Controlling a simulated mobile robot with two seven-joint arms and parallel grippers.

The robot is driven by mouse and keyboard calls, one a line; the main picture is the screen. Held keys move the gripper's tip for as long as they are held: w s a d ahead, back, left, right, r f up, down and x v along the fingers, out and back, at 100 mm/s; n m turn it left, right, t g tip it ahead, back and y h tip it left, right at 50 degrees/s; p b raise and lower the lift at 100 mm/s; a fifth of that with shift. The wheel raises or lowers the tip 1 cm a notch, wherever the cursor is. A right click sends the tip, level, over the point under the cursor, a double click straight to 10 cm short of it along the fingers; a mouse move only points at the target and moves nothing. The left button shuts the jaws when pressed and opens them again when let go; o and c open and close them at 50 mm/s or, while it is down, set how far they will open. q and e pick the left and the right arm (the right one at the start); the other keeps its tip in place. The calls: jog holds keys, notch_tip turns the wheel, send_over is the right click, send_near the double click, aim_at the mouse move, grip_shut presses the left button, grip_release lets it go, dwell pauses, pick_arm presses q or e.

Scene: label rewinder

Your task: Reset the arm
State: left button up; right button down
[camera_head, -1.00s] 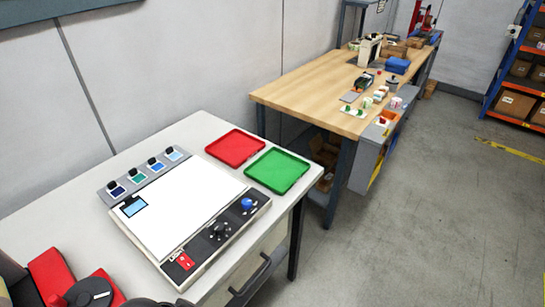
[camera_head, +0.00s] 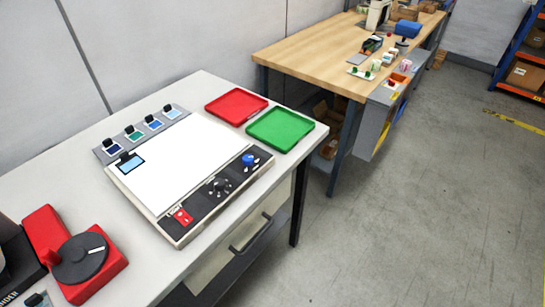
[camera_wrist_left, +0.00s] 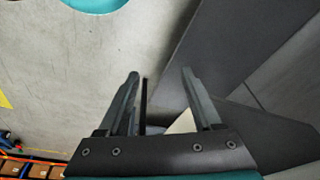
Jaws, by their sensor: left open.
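My left gripper (camera_wrist_left: 160,85) shows in the left wrist view. Its two fingers stand apart with nothing between them. Beyond them are grey floor and dark grey surfaces. Neither gripper shows in the head view, so where the left one is relative to the table cannot be told there. A label rewinder device (camera_head: 180,175) with a white top, a blue knob (camera_head: 248,160), black dials and a red switch (camera_head: 183,216) sits on the near white table (camera_head: 60,180).
A red tray (camera_head: 236,107) and a green tray (camera_head: 281,130) lie behind the device. A red machine with a black disc (camera_head: 80,258) stands at the lower left. A wooden workbench (camera_head: 310,55) with several items stands behind. Open floor (camera_head: 420,200) lies to the right.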

pick_arm(q)
jog(key=s+a+f+b, duration=0.1)
jog(key=s+f+b, duration=0.1)
jog(key=s+f, duration=0.3)
jog(key=s+a+f+g+b, duration=0.1)
jog(key=s+f+b, duration=0.2)
jog(key=f, duration=0.9)
jog(key=s+a+f+b, duration=0.1)
jog(key=s+f+b, duration=0.2)
jog(key=s+f, duration=0.5)
jog(key=shift+s+f+g, duration=0.3)
jog(key=shift+s+f, duration=0.1)
jog(key=shift+f, duration=0.05)
